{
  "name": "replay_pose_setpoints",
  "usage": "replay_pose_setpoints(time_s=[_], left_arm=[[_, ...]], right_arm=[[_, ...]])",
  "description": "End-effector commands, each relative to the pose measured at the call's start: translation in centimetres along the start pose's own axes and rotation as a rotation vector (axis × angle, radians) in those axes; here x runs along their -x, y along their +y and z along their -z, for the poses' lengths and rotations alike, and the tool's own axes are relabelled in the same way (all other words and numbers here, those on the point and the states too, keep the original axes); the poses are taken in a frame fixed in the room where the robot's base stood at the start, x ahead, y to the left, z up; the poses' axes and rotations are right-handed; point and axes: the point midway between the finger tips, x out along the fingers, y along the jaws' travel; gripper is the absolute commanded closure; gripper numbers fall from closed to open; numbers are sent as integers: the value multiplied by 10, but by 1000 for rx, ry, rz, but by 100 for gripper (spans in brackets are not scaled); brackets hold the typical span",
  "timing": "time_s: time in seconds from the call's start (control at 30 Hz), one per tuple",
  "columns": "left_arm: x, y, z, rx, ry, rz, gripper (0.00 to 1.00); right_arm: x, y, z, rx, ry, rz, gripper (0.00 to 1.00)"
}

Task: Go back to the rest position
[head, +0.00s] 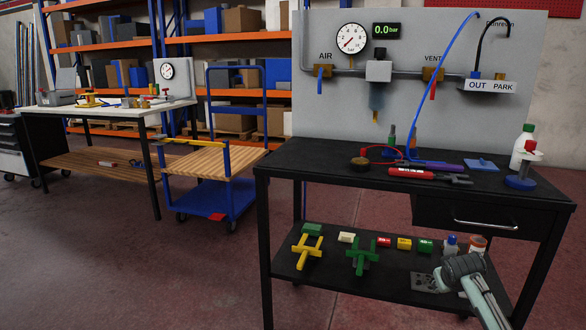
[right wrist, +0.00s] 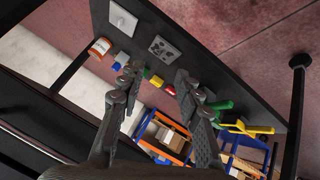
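My right arm comes in at the lower right of the head view. Its gripper (head: 462,268) is in front of the right end of the black table's lower shelf (head: 330,285). In the right wrist view my right gripper (right wrist: 158,80) has its two fingers wide apart with nothing between them. Beyond the fingers is the shelf, seen tilted, with small coloured blocks. My left gripper is in neither view.
The black table (head: 300,158) carries a red-handled tool (head: 415,174) and a white bottle (head: 522,146). Its shelf holds a yellow cross (head: 306,251), a green cross (head: 362,256) and several blocks. A blue cart (head: 222,195) stands left; the floor between is clear.

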Motion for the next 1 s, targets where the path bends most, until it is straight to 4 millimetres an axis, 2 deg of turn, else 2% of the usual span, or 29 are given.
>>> replay_pose_setpoints(time_s=[0.03, 0.17, 0.27, 0.3, 0.37, 0.4, 0.5, 0.6, 0.7, 0.8, 0.9, 1.0], left_arm=[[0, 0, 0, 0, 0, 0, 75], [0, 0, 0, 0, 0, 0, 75], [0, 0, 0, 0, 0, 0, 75], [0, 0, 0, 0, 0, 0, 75], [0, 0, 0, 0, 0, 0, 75], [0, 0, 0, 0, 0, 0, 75], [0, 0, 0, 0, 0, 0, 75], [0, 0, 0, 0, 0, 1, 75], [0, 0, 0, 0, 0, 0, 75], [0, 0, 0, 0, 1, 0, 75], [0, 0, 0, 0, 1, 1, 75], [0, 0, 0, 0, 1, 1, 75]], right_arm=[[-3, -14, -24, 10, -20, 17, 66], [-4, -46, -81, 32, -64, 56, 66], [0, -75, -136, 49, -109, 93, 66], [4, -86, -161, 55, -129, 110, 66], [12, -104, -201, 63, -162, 137, 66], [20, -115, -229, 68, -186, 155, 66], [45, -139, -294, 75, -245, 198, 66], [72, -155, -348, 77, -297, 232, 66], [96, -165, -387, 76, -338, 256, 66], [111, -170, -409, 74, -363, 270, 66], [118, -172, -418, 73, -374, 275, 66], [119, -172, -419, 73, -375, 276, 66]])
